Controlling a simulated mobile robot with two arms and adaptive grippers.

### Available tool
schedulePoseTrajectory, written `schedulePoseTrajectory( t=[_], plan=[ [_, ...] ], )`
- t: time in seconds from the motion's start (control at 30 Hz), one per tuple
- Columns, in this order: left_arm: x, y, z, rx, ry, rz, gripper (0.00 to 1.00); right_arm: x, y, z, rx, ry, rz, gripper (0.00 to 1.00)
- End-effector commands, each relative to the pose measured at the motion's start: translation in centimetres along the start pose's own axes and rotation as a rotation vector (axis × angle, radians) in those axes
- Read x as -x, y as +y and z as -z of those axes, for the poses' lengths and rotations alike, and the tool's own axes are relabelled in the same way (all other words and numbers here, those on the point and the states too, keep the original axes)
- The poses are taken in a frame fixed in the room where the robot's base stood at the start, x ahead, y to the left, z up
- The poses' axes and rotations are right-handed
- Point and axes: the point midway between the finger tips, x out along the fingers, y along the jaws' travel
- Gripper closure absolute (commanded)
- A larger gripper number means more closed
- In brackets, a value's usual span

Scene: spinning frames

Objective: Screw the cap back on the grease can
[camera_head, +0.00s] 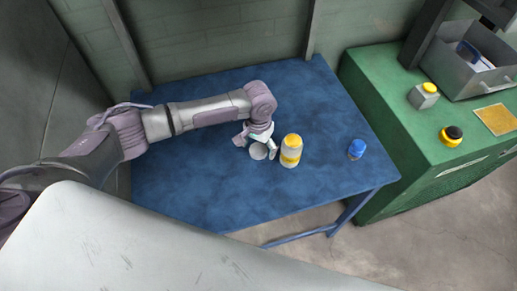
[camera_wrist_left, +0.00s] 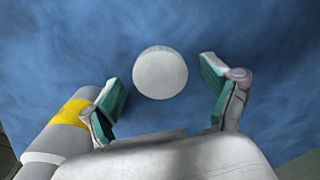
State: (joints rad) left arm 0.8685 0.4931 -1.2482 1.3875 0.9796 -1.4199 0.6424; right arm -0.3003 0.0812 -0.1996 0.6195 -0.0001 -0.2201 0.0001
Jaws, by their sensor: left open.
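A white can with yellow bands (camera_head: 291,158), which looks like the grease can, stands upright on the blue table; its top looks yellow. It also shows at the lower left of the left wrist view (camera_wrist_left: 45,150), just outside one finger. A round white piece (camera_wrist_left: 160,72), which looks like the cap, is on the table left of the can (camera_head: 258,152). My left gripper (camera_head: 256,147) is open above this piece. In the left wrist view, the fingers (camera_wrist_left: 164,84) are on either side of it, with gaps showing. My right gripper is out of view.
A green cabinet (camera_head: 385,95) on the right carries a yellow-capped bottle (camera_head: 423,97), a black-and-yellow item (camera_head: 451,136), a yellow pad (camera_head: 496,120) and a grey bin (camera_head: 465,82).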

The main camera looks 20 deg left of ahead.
Motion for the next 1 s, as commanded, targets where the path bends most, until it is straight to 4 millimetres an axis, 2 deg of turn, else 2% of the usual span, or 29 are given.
schedulePoseTrajectory(
  t=[0.03,0.2,0.3,0.77,0.87,1.0],
  plan=[
    [0.0,0.0,0.0,0.0,0.0,0.0,0.13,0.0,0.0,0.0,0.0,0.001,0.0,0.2],
    [0.0,0.0,0.0,0.0,0.0,0.0,0.41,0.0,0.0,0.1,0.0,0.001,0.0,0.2],
    [0.0,0.0,0.0,0.0,0.0,0.0,0.53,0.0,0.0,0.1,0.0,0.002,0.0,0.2],
    [0.6,0.0,0.1,0.0,0.002,-0.001,0.54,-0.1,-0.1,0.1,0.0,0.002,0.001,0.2],
    [1.6,0.0,0.1,0.0,0.003,-0.002,0.54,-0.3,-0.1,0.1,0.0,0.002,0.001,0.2],
    [4.3,0.0,0.1,0.0,0.005,-0.002,0.54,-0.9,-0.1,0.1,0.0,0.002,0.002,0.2]
  ],
)
